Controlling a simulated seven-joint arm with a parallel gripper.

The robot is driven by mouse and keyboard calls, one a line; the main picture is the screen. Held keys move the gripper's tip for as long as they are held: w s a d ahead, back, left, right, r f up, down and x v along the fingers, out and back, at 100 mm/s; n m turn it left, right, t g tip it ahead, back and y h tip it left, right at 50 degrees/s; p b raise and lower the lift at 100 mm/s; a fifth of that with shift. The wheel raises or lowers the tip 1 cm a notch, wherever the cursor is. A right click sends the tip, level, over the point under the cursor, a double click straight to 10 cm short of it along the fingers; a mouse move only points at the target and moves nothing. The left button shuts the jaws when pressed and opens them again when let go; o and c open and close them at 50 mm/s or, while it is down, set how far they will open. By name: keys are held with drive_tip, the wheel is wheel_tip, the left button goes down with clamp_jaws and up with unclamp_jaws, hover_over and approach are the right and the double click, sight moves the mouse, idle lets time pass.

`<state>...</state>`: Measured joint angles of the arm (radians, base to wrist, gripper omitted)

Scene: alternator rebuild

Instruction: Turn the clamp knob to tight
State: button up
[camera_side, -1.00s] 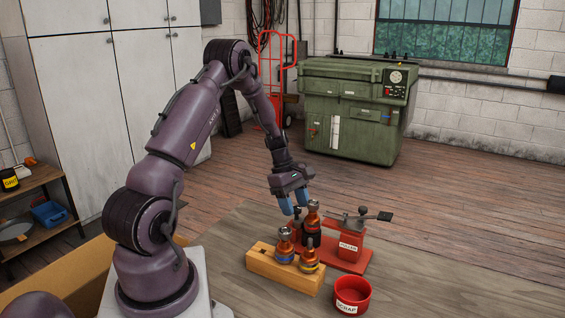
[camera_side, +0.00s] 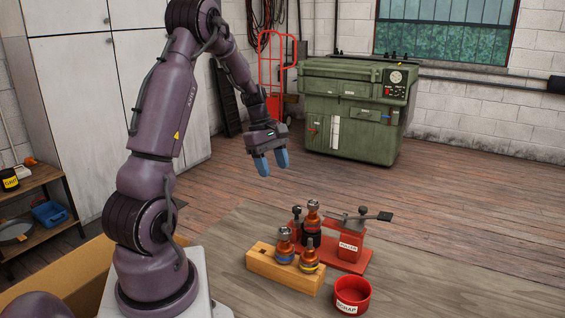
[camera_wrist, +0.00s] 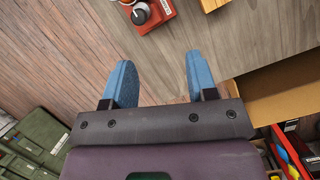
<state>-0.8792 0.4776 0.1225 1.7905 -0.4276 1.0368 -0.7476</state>
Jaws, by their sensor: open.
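The red puller fixture (camera_side: 350,247) stands on the bench and also shows at the top edge of the wrist view (camera_wrist: 158,20). A small dark knob (camera_side: 297,212) stands at its left end, probably the clamp knob. Its setting cannot be read. A copper-and-black rotor (camera_side: 313,222) stands upright in the fixture beside it. A dark round top on the fixture shows in the wrist view (camera_wrist: 139,14). My gripper (camera_side: 271,165) is open and empty, well above the bench and up-left of the fixture. Its blue fingers are spread apart in the wrist view (camera_wrist: 159,63).
A wooden block (camera_side: 280,277) holding two rotors stands in front of the fixture. A red scrap cup (camera_side: 352,294) is to its right. The puller's lever (camera_side: 365,216) reaches right. A cardboard box (camera_side: 70,272) is at left. The air around my gripper is clear.

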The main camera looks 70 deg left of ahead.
drive_tip(key=s+d+r+m+y, duration=0.1)
drive_tip(key=d+r+m, duration=0.2)
drive_tip(key=d+m, duration=0.3)
drive_tip(key=s+d+r+m+y, duration=0.1)
drive_tip(key=d+r+m, duration=0.3)
drive_tip(key=d, duration=0.5)
drive_tip(key=s+d+r+m+t+y, duration=0.1)
drive_tip(key=s+d+r+m, duration=0.1)
drive_tip(key=d+m, duration=0.6)
drive_tip(key=shift+r+m+y, duration=0.3)
drive_tip(key=shift+r+m, duration=0.2)
drive_tip(key=shift+r, duration=0.4)
drive_tip(key=s+d+r+m+t, duration=0.2)
drive_tip(key=d+r+m, duration=0.1)
drive_tip(key=d, duration=0.3)
drive_tip(key=shift+s+d+m, duration=0.25)
drive_tip(key=shift+s+m, duration=0.05)
drive_tip(key=shift+m, duration=0.1)
